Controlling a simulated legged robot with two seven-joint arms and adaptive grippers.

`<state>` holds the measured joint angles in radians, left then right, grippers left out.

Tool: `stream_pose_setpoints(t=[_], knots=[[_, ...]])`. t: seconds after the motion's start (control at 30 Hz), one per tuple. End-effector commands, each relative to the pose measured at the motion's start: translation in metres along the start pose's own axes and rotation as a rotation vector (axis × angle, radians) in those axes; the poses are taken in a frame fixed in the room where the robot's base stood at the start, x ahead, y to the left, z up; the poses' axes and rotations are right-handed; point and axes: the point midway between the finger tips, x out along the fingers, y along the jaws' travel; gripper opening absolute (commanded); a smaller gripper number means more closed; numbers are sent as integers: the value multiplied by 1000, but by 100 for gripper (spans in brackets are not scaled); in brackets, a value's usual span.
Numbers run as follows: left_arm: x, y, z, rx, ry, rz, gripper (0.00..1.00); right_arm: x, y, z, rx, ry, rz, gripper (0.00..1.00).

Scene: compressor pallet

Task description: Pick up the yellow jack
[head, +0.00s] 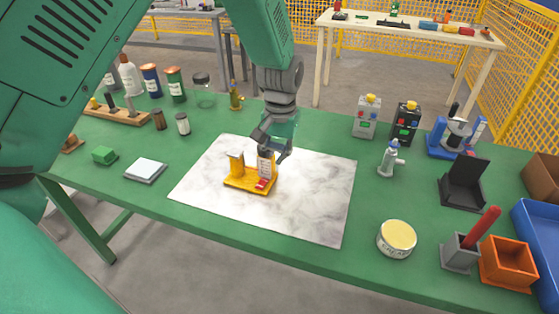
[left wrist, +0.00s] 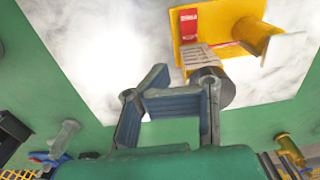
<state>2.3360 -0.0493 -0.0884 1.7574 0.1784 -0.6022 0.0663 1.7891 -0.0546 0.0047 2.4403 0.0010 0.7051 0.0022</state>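The yellow jack (head: 238,183) stands on the white marble-patterned sheet. It has a flat yellow base, a yellow post at its left and a taller pale post with red marks at its right. My left gripper (head: 273,148) points down just behind and above the taller post, close to it. In the left wrist view the jack (left wrist: 238,18) is at the upper right, beyond the fingertips. The left gripper (left wrist: 182,76) is open with nothing between its fingers. One fingertip overlaps the jack's grey part, and I cannot tell whether they touch. My right gripper is not in view.
The white sheet (head: 310,205) is otherwise clear. A round tin (head: 396,239) stands right of it, and a small white-blue figure-like item (head: 390,158) behind that. A white square pad (head: 145,170) and green block (head: 104,155) lie left. Bottles and jars stand at the back left.

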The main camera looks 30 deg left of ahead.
Motion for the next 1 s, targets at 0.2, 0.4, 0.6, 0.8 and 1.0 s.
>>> stream_pose_setpoints(t=[0.2, 0.4, 0.6, 0.8, 1.0], knots=[[-45, -1, 2, 0, 12, 1, 0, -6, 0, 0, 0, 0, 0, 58], [-58, -1, 0, -1, 12, 0, 0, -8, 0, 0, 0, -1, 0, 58], [-59, -2, 0, -1, 14, 0, 0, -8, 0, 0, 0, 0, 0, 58], [-59, -2, 0, -2, 15, 1, 41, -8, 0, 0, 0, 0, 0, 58], [-59, -2, 0, -2, 15, 1, 80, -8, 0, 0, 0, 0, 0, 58]])
